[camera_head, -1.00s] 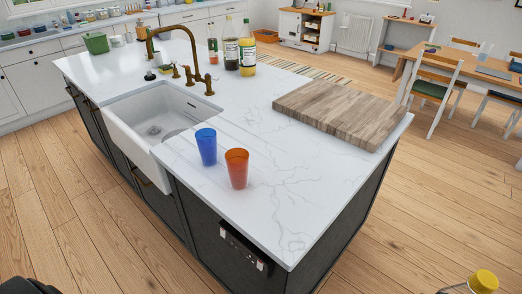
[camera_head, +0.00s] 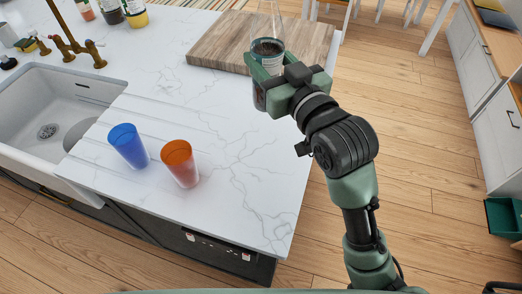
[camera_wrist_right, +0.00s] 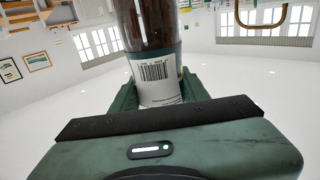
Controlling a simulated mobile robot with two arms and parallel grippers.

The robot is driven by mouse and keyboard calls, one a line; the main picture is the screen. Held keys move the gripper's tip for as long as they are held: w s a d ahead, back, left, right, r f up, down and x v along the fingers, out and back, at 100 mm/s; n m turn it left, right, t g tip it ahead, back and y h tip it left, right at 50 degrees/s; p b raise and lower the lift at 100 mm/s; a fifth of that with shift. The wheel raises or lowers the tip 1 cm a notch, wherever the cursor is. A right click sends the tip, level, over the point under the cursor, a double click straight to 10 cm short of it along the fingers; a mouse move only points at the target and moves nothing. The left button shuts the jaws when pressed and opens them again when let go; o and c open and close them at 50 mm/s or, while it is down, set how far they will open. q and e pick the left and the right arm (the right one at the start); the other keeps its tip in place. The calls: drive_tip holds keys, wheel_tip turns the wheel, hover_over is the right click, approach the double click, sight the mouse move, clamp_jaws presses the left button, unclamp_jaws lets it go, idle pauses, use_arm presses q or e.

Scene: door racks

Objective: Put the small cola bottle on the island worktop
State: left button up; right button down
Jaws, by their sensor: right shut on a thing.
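My right gripper (camera_head: 268,72) is shut on a clear bottle with dark contents (camera_head: 267,22), the small cola bottle by its look. The bottle is upright, and its top reaches the upper edge of the head view. In the right wrist view the bottle (camera_wrist_right: 156,72) stands between the fingers, with a barcode on its pale label. In the head view it overlaps the right part of the wooden board; I cannot tell whether it touches anything below. The island worktop (camera_head: 225,130) is white marble. My left gripper is not in view.
A blue cup (camera_head: 128,146) and an orange cup (camera_head: 180,163) stand on the worktop near its front. A wooden board (camera_head: 215,45) lies at the back. The sink (camera_head: 55,105) and brass tap (camera_head: 75,45) are at left. Bare marble lies between cups and board.

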drive_tip(key=shift+w+a+r, duration=0.2)
drive_tip(key=shift+a+r, duration=0.3)
drive_tip(key=shift+r, duration=0.15)
drive_tip(key=shift+w+a+f+y, duration=0.1)
drive_tip(key=shift+a+y, duration=0.1)
drive_tip(key=shift+y, duration=0.1)
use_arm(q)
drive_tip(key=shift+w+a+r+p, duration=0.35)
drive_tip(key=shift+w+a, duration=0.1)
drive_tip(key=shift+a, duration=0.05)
use_arm(e)
wheel_tip(320, 180, down, 19)
drive_tip(key=shift+f, duration=0.15)
drive_tip(key=shift+f, duration=0.2)
drive_tip(key=c, duration=0.7)
unclamp_jaws()
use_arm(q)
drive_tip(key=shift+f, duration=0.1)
